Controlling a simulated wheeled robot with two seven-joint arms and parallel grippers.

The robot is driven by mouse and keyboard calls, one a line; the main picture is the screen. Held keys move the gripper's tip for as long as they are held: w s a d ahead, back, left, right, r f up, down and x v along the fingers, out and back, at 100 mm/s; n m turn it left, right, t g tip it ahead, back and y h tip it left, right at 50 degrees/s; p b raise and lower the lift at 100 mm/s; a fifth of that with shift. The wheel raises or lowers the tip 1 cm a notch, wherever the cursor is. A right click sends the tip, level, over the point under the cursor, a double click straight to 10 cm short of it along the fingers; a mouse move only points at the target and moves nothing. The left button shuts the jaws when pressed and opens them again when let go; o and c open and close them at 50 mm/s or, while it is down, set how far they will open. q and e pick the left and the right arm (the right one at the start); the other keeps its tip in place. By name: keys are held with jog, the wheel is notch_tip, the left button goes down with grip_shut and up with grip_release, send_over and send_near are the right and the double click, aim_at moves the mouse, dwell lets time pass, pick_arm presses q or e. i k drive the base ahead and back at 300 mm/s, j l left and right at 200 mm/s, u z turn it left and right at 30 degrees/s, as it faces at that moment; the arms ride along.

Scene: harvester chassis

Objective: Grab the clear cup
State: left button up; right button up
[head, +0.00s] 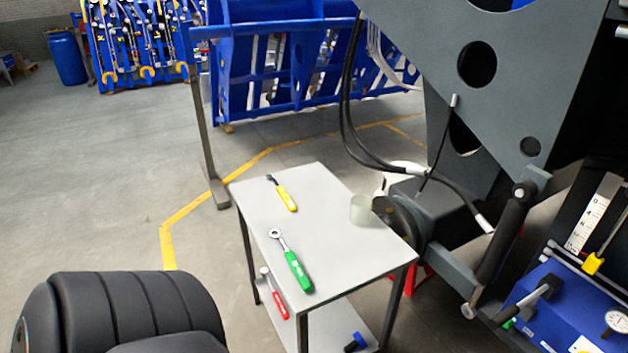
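The clear cup (361,209) stands upright near the right edge of a small grey table (334,259). It looks pale and translucent. Its inside cannot be made out. Neither of my grippers shows in the head view.
A yellow-handled tool (286,199) and a green-handled ratchet (298,270) lie on the tabletop left of the cup. A red-handled tool (279,304) lies on the lower shelf. Grey machinery (505,75) with hanging black hoses stands close behind the table's right side. A black padded seat (125,310) is at lower left.

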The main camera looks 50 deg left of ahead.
aim_at(360, 211)
jog(key=u, duration=1.25)
